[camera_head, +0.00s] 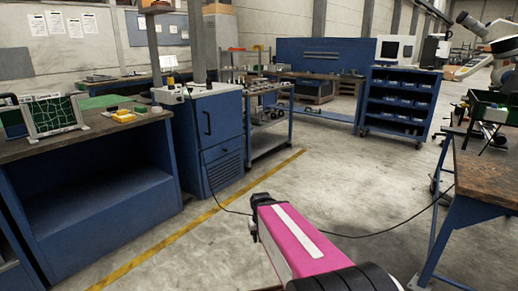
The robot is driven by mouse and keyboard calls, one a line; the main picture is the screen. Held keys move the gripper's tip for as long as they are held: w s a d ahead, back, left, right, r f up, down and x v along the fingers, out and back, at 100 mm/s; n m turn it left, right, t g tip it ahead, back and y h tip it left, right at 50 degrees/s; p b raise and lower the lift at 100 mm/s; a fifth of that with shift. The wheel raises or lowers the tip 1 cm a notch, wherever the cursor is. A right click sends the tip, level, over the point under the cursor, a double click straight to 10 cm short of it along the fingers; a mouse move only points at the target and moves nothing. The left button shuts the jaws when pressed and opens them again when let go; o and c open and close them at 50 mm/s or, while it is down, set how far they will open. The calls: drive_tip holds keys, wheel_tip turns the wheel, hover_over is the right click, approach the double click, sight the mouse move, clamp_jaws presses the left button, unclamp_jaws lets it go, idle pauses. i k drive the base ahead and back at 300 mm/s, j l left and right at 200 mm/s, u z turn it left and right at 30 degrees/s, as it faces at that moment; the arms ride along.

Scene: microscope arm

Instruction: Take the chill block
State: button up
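I cannot pick out the chill block for certain in the head view. A small yellow item (124,116) lies on the left workbench (70,140), but it is too small to identify. My arm, pink with a white stripe, reaches up from the lower middle over open floor. The dark end of it, which looks like my gripper (254,222), is small and partly hidden by the arm. It is apart from both benches, and I cannot see whether its fingers are open.
A blue cabinet (212,135) stands beside the left bench, with a cart (268,145) behind it. A wooden-topped bench (490,175) and a microscope (490,38) are at the right. A cable (385,232) crosses the floor. The central floor is otherwise clear.

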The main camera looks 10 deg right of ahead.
sight(465, 119)
drive_tip(key=i+z, duration=0.3)
drive_tip(key=i, duration=0.2)
drive_tip(key=i+j+z, duration=0.15)
drive_tip(key=i+z, duration=0.15)
drive_tip(key=i, duration=0.2)
drive_tip(key=i+l+z, duration=0.15)
drive_tip(key=i+z, duration=0.55)
drive_tip(key=i+j+z, duration=0.1)
drive_tip(key=i+z, duration=0.25)
drive_tip(key=i, duration=0.15)
drive_tip(key=i+z, duration=0.2)
drive_tip(key=i, duration=0.25)
drive_tip(key=i+j+z, duration=0.25)
drive_tip(key=i, duration=0.2)
drive_tip(key=i+j+z, duration=0.2)
drive_tip(key=i, duration=0.25)
drive_tip(key=i+j+z, duration=0.2)
drive_tip(key=i, duration=0.2)
